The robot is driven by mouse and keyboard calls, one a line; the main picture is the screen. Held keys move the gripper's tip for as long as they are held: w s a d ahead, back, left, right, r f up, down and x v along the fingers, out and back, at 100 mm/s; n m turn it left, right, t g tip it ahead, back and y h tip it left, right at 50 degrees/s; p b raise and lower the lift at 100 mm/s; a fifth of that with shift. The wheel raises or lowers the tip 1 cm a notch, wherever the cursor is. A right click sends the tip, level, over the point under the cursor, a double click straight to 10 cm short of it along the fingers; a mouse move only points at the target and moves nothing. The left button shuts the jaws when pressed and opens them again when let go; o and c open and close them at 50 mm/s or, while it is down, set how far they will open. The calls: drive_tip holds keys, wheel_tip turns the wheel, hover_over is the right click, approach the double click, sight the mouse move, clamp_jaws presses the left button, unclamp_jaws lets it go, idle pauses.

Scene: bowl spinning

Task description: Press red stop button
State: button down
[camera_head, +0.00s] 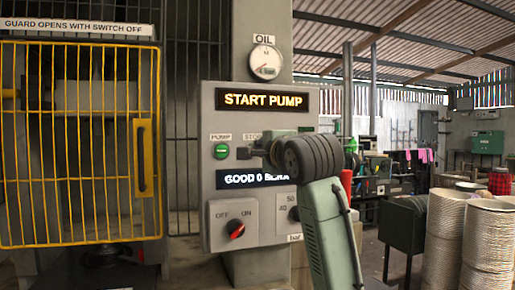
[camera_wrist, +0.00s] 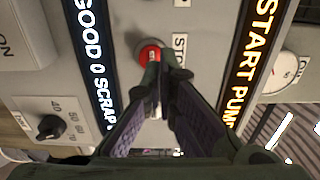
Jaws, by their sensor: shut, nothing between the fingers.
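The red stop button (camera_wrist: 150,55) shows in the wrist view beside its label, partly covered by my fingertips. My gripper (camera_wrist: 162,75) is shut and empty, its fingertips right at the button's edge in that view. I cannot tell whether they touch it. In the head view my gripper (camera_head: 243,153) points left in front of the control panel (camera_head: 212,105), just under the partly covered STOP label (camera_head: 252,136). The red button cannot be made out there.
A green PUMP button (camera_head: 221,151) sits left of my gripper. Below are a red OFF/ON knob (camera_head: 236,229) and a dark dial knob (camera_wrist: 50,126). The upper display (camera_head: 263,100) reads START PUMP. A yellow guard (camera_head: 80,145) stands left, an oil gauge (camera_head: 265,62) above.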

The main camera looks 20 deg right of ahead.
drive_tip(key=s+b, duration=0.3)
drive_tip(key=s, duration=0.6)
drive_tip(key=shift+s+d, duration=0.15)
drive_tip(key=shift+s, duration=0.2)
drive_tip(key=shift+r, duration=0.1)
